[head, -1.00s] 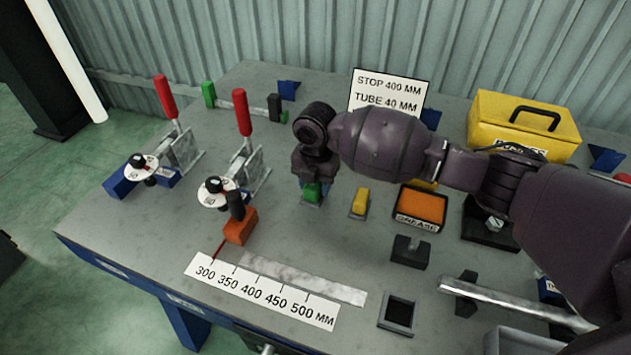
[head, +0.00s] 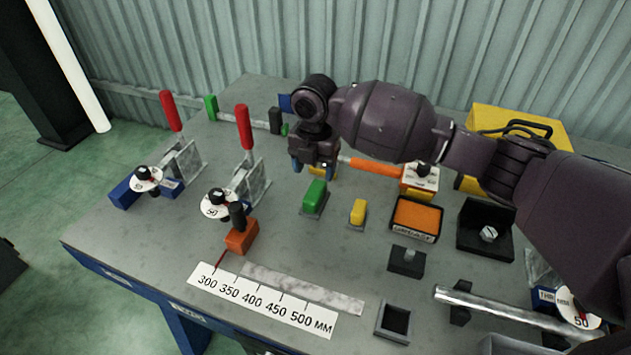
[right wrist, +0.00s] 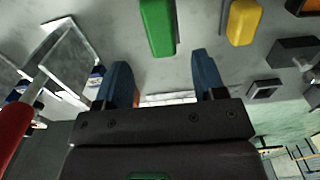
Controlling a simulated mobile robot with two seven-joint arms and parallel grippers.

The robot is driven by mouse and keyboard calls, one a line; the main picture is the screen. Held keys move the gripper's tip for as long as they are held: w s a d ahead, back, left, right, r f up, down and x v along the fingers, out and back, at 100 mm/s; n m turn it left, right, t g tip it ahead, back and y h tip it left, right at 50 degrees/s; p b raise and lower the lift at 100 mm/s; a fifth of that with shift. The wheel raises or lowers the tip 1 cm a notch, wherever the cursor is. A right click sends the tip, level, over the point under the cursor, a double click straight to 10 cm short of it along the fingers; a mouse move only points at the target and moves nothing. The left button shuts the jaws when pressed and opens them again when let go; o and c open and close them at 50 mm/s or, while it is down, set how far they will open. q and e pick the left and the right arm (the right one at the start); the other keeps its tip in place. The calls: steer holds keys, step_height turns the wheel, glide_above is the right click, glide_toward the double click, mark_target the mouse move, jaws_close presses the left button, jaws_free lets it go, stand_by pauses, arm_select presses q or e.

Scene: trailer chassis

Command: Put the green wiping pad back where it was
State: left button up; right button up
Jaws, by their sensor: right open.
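The green wiping pad (head: 316,192) sits on a small grey base on the table, left of a yellow block. It also shows at the top of the right wrist view (right wrist: 158,25). My right gripper (head: 314,164) is just behind the pad in the head view, apart from it. Its two blue fingers are spread with nothing between them in the right wrist view (right wrist: 160,70). My left gripper is not in view.
The yellow block (head: 358,211) stands close to the right of the pad. An orange-topped grease box (head: 415,217) is further right. Two red-handled clamps (head: 246,130) stand to the left. Bare table (head: 290,235) lies in front of the pad.

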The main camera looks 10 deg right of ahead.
mark_target(314, 191)
step_height(314, 191, up, 3)
steer(key=shift+r, duration=0.2)
stand_by(0.5)
